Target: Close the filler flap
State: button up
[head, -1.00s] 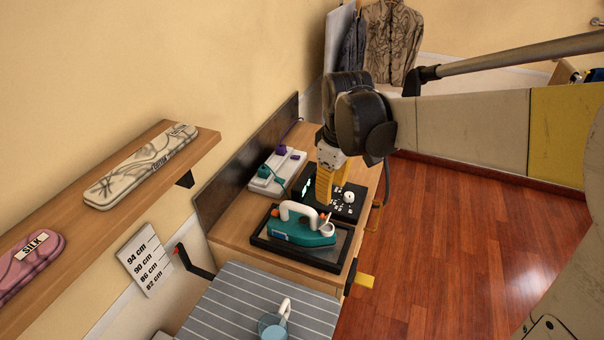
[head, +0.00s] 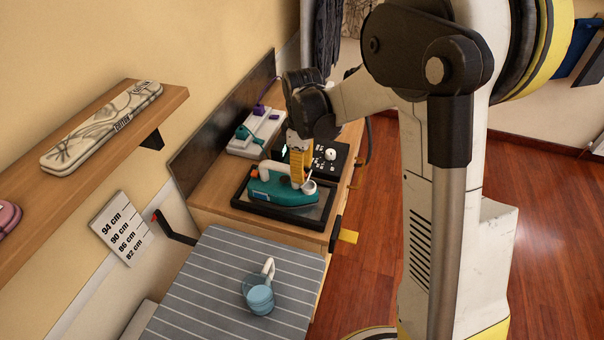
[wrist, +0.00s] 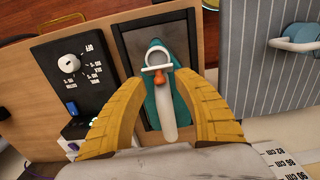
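The teal iron (head: 283,192) with a white handle (head: 268,169) rests in a black-rimmed tray (head: 246,204). In the wrist view the iron (wrist: 153,46) points nose-up, with its handle (wrist: 167,118) below. A pale ring-shaped piece (wrist: 157,66), apparently the raised filler flap, stands near the nose, beside an orange knob (wrist: 160,82). It also shows in the head view as a pale flap (head: 309,187). My gripper (head: 301,184) is over the iron's front. In the wrist view my gripper (wrist: 158,80) is open, its yellow fingers either side of the iron; contact cannot be told.
A black control panel (wrist: 75,75) with a white dial (wrist: 69,63) lies beside the tray. A white unit (head: 257,132) with purple and green parts sits behind. A striped board (head: 215,275) in front carries a blue cup (head: 260,297). A wall shelf (head: 110,140) is at left.

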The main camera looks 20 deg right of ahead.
jog(key=shift+f, duration=0.3)
